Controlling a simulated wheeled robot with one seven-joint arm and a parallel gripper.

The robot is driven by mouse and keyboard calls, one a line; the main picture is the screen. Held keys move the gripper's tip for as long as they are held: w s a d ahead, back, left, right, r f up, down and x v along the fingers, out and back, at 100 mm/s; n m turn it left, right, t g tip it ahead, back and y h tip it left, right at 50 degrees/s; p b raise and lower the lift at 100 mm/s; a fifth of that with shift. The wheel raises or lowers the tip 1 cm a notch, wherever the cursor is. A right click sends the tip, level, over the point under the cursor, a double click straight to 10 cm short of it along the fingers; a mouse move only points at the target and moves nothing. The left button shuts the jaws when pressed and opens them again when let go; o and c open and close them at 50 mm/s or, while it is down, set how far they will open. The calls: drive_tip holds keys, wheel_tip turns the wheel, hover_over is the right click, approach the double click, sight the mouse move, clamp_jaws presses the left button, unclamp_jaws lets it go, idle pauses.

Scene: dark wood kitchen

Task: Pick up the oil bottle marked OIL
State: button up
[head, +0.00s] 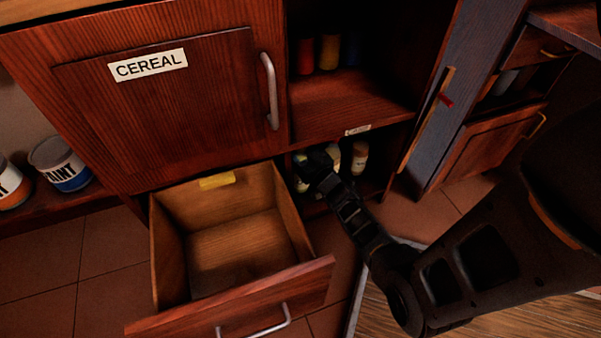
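Several small bottles stand in the dark lower compartment of the cabinet. One pale bottle with a brownish top (359,157) stands just right of my gripper. Another pale bottle (333,152) is partly hidden behind my gripper, and a further one (299,172) shows at its left edge. No OIL marking can be read on any of them. My gripper (311,168) reaches into the front of this compartment, among the bottles. Its fingers are dark and small against the shadow, so whether they are open or hold anything cannot be seen.
An open, empty wooden drawer (230,309) juts out left of my arm. A closed CEREAL door (150,100) is above it. Red, yellow and blue items (328,52) stand on the upper shelf. An open door (440,110) stands at right. Paint cans (60,163) are far left.

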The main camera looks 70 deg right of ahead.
clamp_jaws()
idle(0.5)
drive_tip(key=shift+r, duration=0.1)
